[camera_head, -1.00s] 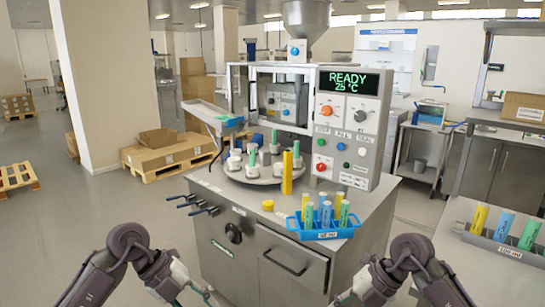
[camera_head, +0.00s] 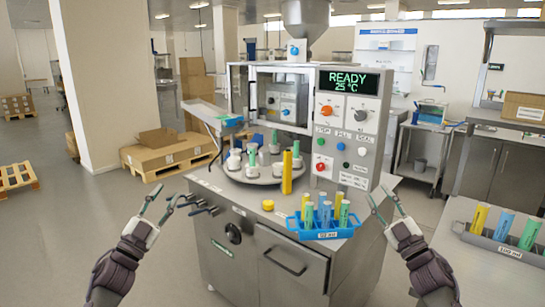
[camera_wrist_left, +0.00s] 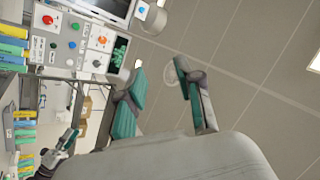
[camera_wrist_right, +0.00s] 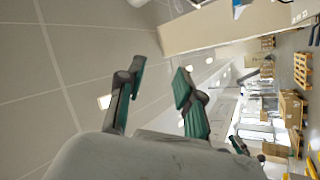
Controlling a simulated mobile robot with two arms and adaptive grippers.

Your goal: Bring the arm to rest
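My left gripper (camera_head: 165,202) is raised at the left of the steel machine cabinet in the head view. Its fingers are apart with nothing between them, as the left wrist view (camera_wrist_left: 160,95) also shows. My right gripper (camera_head: 383,203) is raised at the right of the cabinet. Its fingers are apart and empty, as the right wrist view (camera_wrist_right: 155,92) also shows. Both grippers point upward, clear of the objects on the cabinet. The filling machine's panel (camera_head: 347,125) reads READY 25 °C.
A yellow tube (camera_head: 287,173) stands by the round carousel (camera_head: 262,178). A yellow cap (camera_head: 268,205) lies on the cabinet top. A blue rack (camera_head: 322,233) with several tubes stands at its front. A grey rack (camera_head: 507,250) with large tubes is on the right table.

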